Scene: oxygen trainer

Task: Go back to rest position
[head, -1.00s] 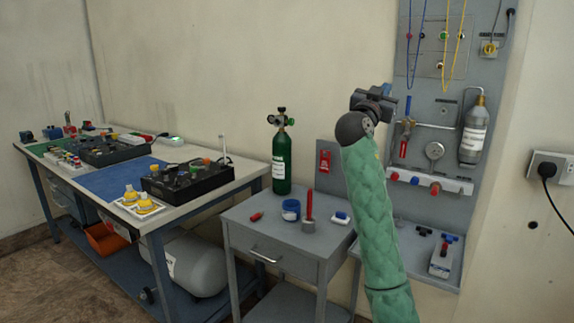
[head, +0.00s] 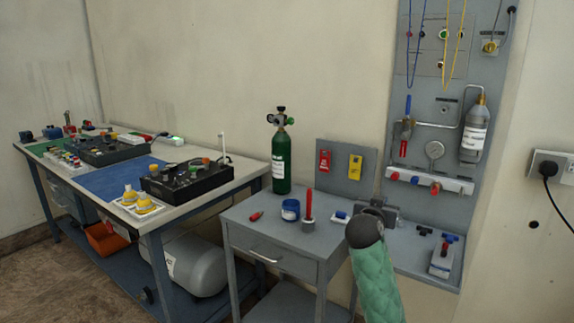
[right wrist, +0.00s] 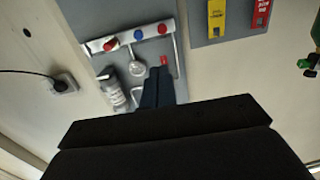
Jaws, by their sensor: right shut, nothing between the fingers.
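My right gripper (head: 380,208) is at the end of my green-sleeved arm in the head view. It is shut and empty, low in front of the grey wall panel and by the right edge of the small grey table (head: 272,232). In the right wrist view its dark body fills the lower middle, and the panel (right wrist: 205,30) shows upside down beyond it. My left gripper is not in view.
The wall panel carries a grey bottle (head: 474,135) and a gauge (head: 435,150). A long workbench (head: 205,198) stands left.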

